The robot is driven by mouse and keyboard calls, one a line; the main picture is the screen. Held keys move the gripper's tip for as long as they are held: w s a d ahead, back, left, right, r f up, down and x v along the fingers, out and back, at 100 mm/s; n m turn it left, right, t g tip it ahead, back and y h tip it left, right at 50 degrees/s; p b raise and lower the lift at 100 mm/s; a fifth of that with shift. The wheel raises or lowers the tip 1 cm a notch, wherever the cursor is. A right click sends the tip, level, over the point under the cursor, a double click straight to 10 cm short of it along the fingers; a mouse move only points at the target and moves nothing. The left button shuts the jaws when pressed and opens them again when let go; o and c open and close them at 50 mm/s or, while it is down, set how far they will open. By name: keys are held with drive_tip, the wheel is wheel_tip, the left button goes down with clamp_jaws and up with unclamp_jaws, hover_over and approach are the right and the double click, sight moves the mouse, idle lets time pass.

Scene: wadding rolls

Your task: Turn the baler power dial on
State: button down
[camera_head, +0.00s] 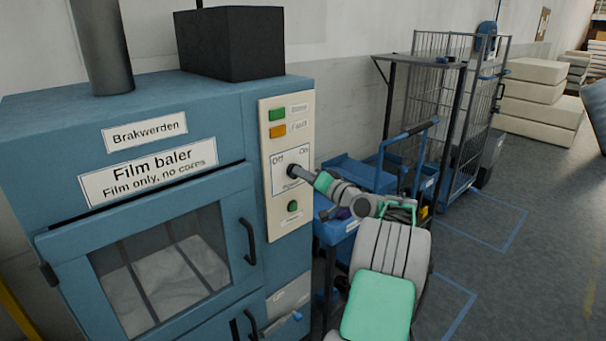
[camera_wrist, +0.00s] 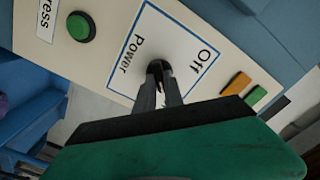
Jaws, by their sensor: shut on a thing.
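The baler power dial (camera_wrist: 156,66) is a small dark knob on a white square marked "Off", "On" and "Power" on the cream control panel (camera_head: 283,220). My gripper (camera_head: 296,172) reaches it from the right in the head view. In the wrist view my gripper (camera_wrist: 159,72) has its two fingers closed around the dial. The fingers cover most of the knob, so I cannot tell which way it points. "Off" shows in both views; "On" shows in the head view and is hidden in the wrist view.
Green (camera_head: 277,115) and orange (camera_head: 277,131) indicators sit above the dial, and a green button (camera_head: 292,206) below. The blue film baler (camera_head: 130,190) has a closed windowed door with a black handle (camera_head: 248,241). A blue trolley (camera_head: 365,175) stands behind my arm. Floor at right is open.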

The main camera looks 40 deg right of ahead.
drive_tip(key=c, duration=1.4)
unclamp_jaws()
drive_tip(key=shift+c, duration=0.2)
drive_tip(key=shift+s, duration=0.15)
drive_tip(key=s+b, duration=0.1)
drive_tip(key=s, duration=0.6)
drive_tip(key=shift+s, duration=0.3)
drive_tip(key=shift+d, duration=0.15)
